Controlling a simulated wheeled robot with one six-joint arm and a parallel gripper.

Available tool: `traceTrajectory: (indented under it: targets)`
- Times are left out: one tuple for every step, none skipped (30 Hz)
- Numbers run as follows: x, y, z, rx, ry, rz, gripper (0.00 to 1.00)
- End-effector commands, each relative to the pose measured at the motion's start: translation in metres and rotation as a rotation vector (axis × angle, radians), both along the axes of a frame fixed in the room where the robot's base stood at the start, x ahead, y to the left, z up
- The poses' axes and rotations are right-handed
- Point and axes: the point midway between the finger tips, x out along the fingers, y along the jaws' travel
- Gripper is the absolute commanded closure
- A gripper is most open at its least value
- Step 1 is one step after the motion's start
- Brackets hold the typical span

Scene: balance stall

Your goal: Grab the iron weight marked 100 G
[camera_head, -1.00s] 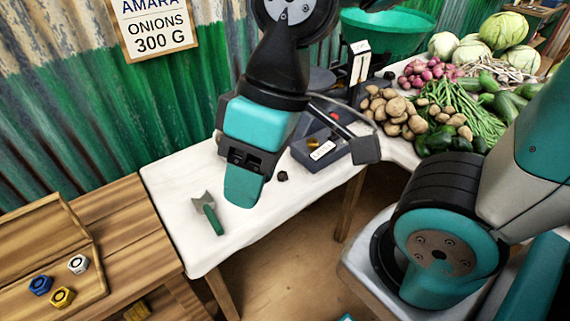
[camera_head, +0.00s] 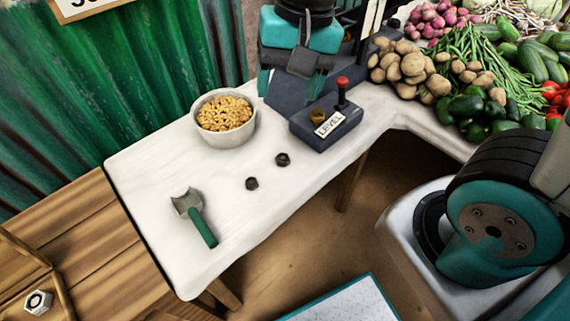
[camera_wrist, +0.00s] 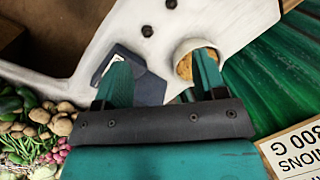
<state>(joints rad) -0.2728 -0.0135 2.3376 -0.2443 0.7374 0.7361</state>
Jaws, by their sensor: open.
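Two small dark weights lie on the white-covered table. One weight (camera_head: 283,159) is nearer the box marked LEVEL; the other weight (camera_head: 252,183) is closer to the scoop. Both also show in the wrist view, the first (camera_wrist: 147,31) below the second (camera_wrist: 171,4). Their marks are too small to read, so I cannot tell which is 100 G. My gripper (camera_head: 295,76) is open and empty above the back of the table, behind the weights. In the wrist view its fingers (camera_wrist: 163,76) are wide apart, over the box and the bowl.
A bowl of yellowish pieces (camera_head: 225,126) stands left of the dark LEVEL box (camera_head: 327,124), which has a red-topped lever. A green-handled scoop (camera_head: 200,219) lies at the front left. Potatoes (camera_head: 410,68) and other vegetables fill the right. The table around the weights is clear.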

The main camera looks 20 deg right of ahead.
Motion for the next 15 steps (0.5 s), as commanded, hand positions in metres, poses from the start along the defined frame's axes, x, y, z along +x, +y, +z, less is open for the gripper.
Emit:
traceTrajectory:
  targets:
    - [0.018,-0.004,-0.031,-0.032,0.034,-0.156,0.35]
    - [0.028,-0.007,-0.041,-0.052,0.049,-0.256,0.35]
    - [0.041,-0.010,-0.054,-0.076,0.066,-0.384,0.35]
    - [0.049,-0.012,-0.062,-0.092,0.075,-0.472,0.35]
    - [0.056,-0.015,-0.070,-0.108,0.083,-0.553,0.35]
    - [0.065,-0.017,-0.080,-0.125,0.090,-0.649,0.35]
    - [0.071,-0.018,-0.085,-0.135,0.094,-0.712,0.35]
    - [0.075,-0.020,-0.090,-0.146,0.097,-0.765,0.35]
    - [0.080,-0.021,-0.096,-0.155,0.099,-0.825,0.35]
    - [0.083,-0.022,-0.099,-0.160,0.100,-0.861,0.35]
    - [0.085,-0.022,-0.102,-0.165,0.101,-0.889,0.35]
    - [0.087,-0.023,-0.106,-0.170,0.102,-0.914,0.35]
    - [0.088,-0.023,-0.110,-0.172,0.103,-0.927,0.35]
    - [0.089,-0.023,-0.114,-0.173,0.103,-0.935,0.35]
    - [0.089,-0.023,-0.121,-0.175,0.104,-0.939,0.35]
